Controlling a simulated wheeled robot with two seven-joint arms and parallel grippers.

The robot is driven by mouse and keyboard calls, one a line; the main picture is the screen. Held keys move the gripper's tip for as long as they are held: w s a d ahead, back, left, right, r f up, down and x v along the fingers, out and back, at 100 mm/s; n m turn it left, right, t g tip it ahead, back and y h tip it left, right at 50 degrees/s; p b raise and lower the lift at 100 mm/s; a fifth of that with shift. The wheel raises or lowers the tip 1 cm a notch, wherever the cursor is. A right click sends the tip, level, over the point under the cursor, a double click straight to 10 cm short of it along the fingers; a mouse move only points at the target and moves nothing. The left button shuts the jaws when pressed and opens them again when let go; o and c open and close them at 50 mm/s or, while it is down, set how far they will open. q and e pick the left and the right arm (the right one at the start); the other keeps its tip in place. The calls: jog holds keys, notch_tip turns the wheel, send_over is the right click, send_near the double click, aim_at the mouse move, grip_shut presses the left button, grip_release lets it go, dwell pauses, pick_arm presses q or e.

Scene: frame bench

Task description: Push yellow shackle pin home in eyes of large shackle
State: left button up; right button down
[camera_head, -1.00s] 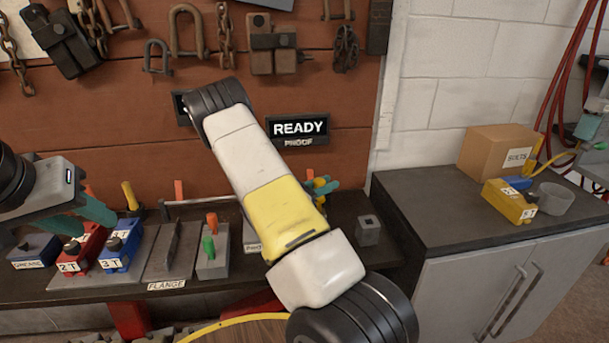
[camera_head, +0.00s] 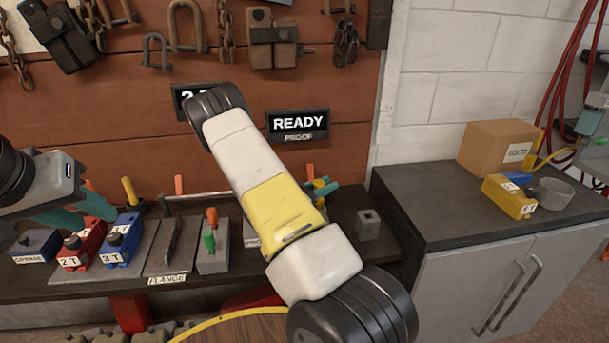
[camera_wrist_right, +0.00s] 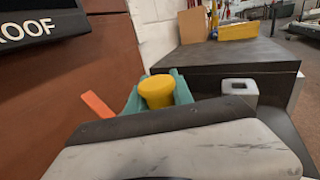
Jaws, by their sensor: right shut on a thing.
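The yellow shackle pin (camera_wrist_right: 157,91) shows its round head between the teal fingers of my right gripper (camera_wrist_right: 160,97) in the right wrist view. The right gripper is shut on it. In the head view, these teal fingers and a bit of yellow show just right of my arm, low over the bench (camera_head: 325,188). My right forearm and wrist hide most of this spot. The large shackle and its eyes cannot be made out, so how deep the pin sits does not show. My left gripper (camera_head: 78,212) has its teal fingers apart above the red and blue blocks at the left.
A red 2T block (camera_head: 75,254), a blue 3T block (camera_head: 120,245) and a grey block with green and orange pegs (camera_head: 212,255) stand on the bench. A small grey socket block (camera_head: 368,225) is to the right. Shackles and chains hang on the wall. A READY sign (camera_head: 298,123) is behind.

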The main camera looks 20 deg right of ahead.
jog(key=shift+f, duration=1.15)
jog(key=c, duration=1)
grip_release()
jog(key=shift+c, duration=0.2)
jog(key=shift+a, duration=0.1)
jog(key=v, duration=0.7)
jog(key=shift+a, duration=0.35)
jog(key=shift+s, duration=0.1)
